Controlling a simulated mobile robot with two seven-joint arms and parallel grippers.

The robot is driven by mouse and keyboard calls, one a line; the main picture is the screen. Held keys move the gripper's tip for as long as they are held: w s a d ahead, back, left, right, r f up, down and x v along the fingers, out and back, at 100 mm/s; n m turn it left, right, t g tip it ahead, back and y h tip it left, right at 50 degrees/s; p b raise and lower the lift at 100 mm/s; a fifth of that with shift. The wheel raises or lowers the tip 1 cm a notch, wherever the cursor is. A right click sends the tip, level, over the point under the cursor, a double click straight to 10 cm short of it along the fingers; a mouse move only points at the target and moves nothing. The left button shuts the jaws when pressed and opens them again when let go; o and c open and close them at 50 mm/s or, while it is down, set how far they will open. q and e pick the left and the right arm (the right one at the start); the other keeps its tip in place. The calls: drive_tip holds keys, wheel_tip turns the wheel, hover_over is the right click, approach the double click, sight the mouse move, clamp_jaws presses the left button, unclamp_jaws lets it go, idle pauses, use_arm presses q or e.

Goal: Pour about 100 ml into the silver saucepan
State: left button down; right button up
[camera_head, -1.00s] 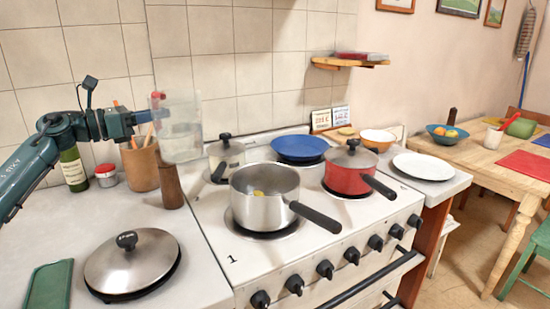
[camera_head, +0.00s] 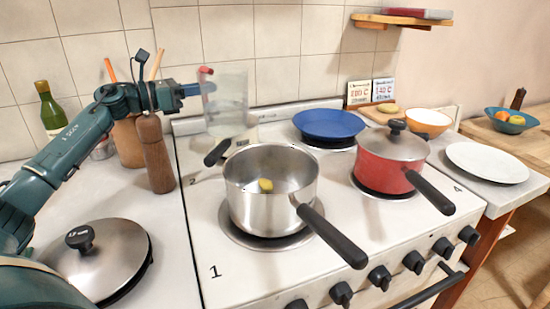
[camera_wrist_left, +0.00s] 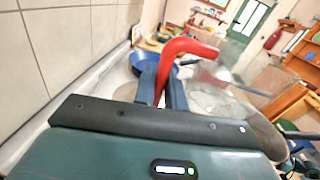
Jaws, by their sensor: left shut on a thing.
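The silver saucepan (camera_head: 250,206) stands without a lid on the front left burner, its black handle pointing to the front right. A small yellow thing (camera_head: 265,186) lies inside it. My left gripper (camera_head: 196,90) is shut on the red handle of a clear jug (camera_head: 227,104), which I hold about upright in the air behind and left of the saucepan's rim. In the left wrist view the red handle (camera_wrist_left: 188,47) sits between the fingers (camera_wrist_left: 162,86), and the clear jug body is blurred. I cannot tell how much liquid the jug holds. My right gripper is not in view.
A red lidded saucepan (camera_head: 388,162) and a blue plate (camera_head: 329,123) occupy other burners. A wooden mill (camera_head: 155,155) stands left of the stove, with a steel lid (camera_head: 97,262) in front. A wall shelf (camera_head: 402,19) hangs right.

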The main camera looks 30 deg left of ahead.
sight(203, 69)
use_arm(q)
drive_tip(key=shift+r, duration=0.15)
drive_tip(key=shift+s+r, duration=0.2)
drive_tip(key=r+m, duration=0.1)
drive_tip(key=d+r+m+p, duration=0.1)
drive_tip(key=s+r+m+p, duration=0.1)
drive_tip(key=r, duration=0.1)
drive_tip(key=shift+d+m+g, duration=0.4)
drive_tip(key=shift+d+r+m, duration=0.1)
drive_tip(key=shift+d+m, duration=0.15)
drive_tip(key=shift+m, duration=0.05)
drive_tip(key=s+d+r+m+y+p, duration=0.1)
drive_tip(key=s+d+r+m, duration=0.1)
drive_tip(key=d+m, duration=0.3)
drive_tip(key=shift+s+r+y+p, duration=0.15)
drive_tip(key=shift+r+y+p, duration=0.15)
drive_tip(key=shift+y, duration=0.1)
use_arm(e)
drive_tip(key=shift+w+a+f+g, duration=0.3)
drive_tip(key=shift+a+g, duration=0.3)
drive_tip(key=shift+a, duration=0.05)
use_arm(q)
drive_tip(key=shift+s+d+r+m, duration=0.15)
drive_tip(key=shift+d+m, duration=0.05)
drive_tip(key=shift+m, duration=0.1)
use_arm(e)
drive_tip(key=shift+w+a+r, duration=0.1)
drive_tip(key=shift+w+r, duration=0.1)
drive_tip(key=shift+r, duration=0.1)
